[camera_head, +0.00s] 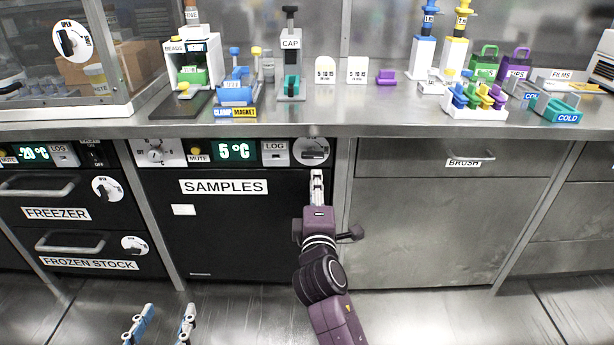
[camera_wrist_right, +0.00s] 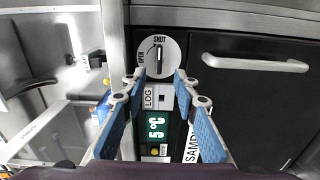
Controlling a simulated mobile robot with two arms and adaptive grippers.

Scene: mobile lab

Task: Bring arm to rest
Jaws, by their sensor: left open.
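My right arm reaches up from the bottom centre of the head view. Its gripper (camera_head: 317,177) is just below the round dial (camera_head: 312,151) on the SAMPLES unit (camera_head: 225,230). In the right wrist view the gripper (camera_wrist_right: 160,88) is open, with blue-padded fingers apart and nothing between them. Beyond the fingertips, that view shows the dial (camera_wrist_right: 158,56), marked SHUT and OPEN, its pointer near SHUT. I cannot tell whether a fingertip touches the panel. My left gripper (camera_head: 160,325) is open and empty at the bottom left of the head view, low in front of the cabinets.
The steel counter (camera_head: 400,122) runs above the cabinets and overhangs near my right gripper. It carries a colourful rack (camera_head: 475,105), dispensers and a CAP press (camera_head: 291,60). A BRUSH drawer (camera_head: 440,158) is to the right, and FREEZER drawers (camera_head: 60,195) are to the left. The floor in front is clear.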

